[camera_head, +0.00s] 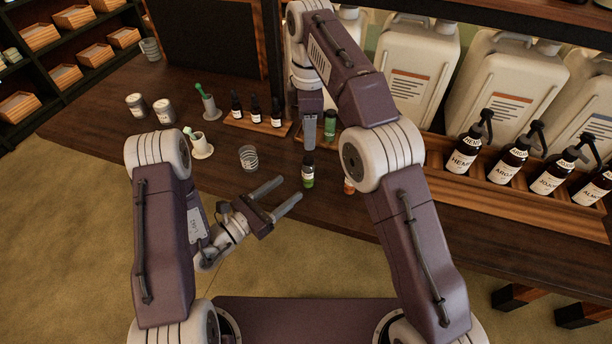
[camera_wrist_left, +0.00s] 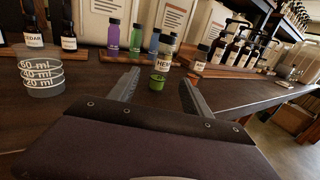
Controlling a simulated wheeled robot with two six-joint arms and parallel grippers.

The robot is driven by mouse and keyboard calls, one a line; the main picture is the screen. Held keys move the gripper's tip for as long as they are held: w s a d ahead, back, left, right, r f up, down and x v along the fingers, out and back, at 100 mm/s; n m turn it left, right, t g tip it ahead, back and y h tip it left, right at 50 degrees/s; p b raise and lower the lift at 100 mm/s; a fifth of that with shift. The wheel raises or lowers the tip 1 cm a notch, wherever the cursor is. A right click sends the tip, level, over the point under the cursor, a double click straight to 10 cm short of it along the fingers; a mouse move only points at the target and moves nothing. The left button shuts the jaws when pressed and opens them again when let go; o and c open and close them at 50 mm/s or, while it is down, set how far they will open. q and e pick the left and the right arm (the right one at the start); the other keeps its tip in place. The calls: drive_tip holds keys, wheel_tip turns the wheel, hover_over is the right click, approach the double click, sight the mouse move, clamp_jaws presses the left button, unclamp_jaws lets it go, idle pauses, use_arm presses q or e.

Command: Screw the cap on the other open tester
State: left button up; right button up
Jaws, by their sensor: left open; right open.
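In the left wrist view the labelled bottle (camera_wrist_left: 160,76) stands ahead, between the lines of my open fingers. My left gripper (camera_head: 289,188) is open and low, its fingertips just left of and nearer than the bottle, with nothing between them. My right gripper (camera_head: 310,132) is open and points down, above or behind the bottle in the head view. Another small tester (camera_head: 349,186), with orange liquid, is mostly hidden by my right arm. I cannot make out a loose cap.
A measuring glass (camera_head: 248,157) stands left of the bottle. Dropper bottles (camera_head: 255,109) sit on a rack behind, with a green tester (camera_head: 330,124) to their right. Large pump bottles (camera_head: 466,148) and white canisters (camera_head: 422,65) fill the right. Two tins (camera_head: 164,111) stand at left.

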sight(304, 177)
use_arm(q)
drive_tip(key=x, duration=0.9)
drive_tip(key=shift+d, duration=0.1)
clamp_jaws()
idle(1.3)
